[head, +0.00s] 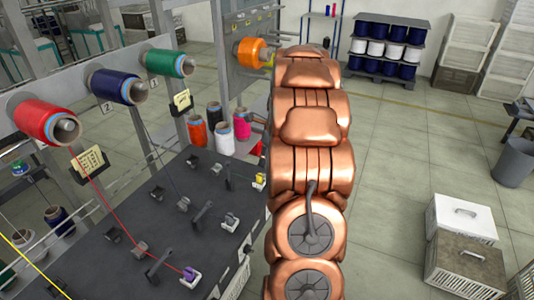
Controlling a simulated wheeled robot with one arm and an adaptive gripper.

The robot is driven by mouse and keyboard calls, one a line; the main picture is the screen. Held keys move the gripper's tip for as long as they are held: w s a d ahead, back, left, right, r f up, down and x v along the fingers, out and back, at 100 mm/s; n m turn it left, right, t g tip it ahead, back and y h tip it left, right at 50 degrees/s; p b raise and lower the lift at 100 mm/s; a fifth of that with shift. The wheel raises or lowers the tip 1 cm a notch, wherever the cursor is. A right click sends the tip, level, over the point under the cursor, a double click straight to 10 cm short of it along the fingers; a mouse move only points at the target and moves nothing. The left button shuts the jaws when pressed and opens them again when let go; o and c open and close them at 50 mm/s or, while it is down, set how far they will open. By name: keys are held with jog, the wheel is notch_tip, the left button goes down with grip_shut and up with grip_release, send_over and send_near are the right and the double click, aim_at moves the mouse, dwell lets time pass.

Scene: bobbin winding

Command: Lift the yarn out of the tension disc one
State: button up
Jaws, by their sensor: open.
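My gripper is not visible; my copper-coloured arm covers the middle right of the head view. The dark work plate (125,205) carries three rows of small metal fittings. A grey disc fitting (217,170) sits in the back row, nearest the plate marked 1 (154,83) and the green bobbin (165,63). I cannot tell whether yarn lies in it. A thin dark yarn runs from the blue bobbin (115,87) toward the middle fitting (183,204). A red yarn (97,190) runs from the red bobbin (48,122) to the front fitting (141,250) and a purple-topped part (190,275).
An orange bobbin (252,52) sits beside my arm. Several yarn cones (220,142) stand behind the plate. Grey posts and rails frame the left. Lidded crates (462,220) stand on the floor at right, with a rack of spools (388,45) behind. Floor between is clear.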

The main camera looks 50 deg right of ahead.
aim_at(261, 176)
jog(key=shift+b+x, duration=1.05)
jog(key=shift+x, duration=3.45)
jog(key=shift+w, duration=0.1)
grip_shut()
jog(key=shift+w+p+v, duration=0.25)
jog(key=shift+p+v, duration=0.25)
jog(key=shift+v, duration=0.6)
jog(key=shift+w+p+v, duration=0.25)
jog(key=shift+p+v, duration=0.2)
jog(key=shift+v, duration=0.65)
jog(key=shift+a+r, duration=0.15)
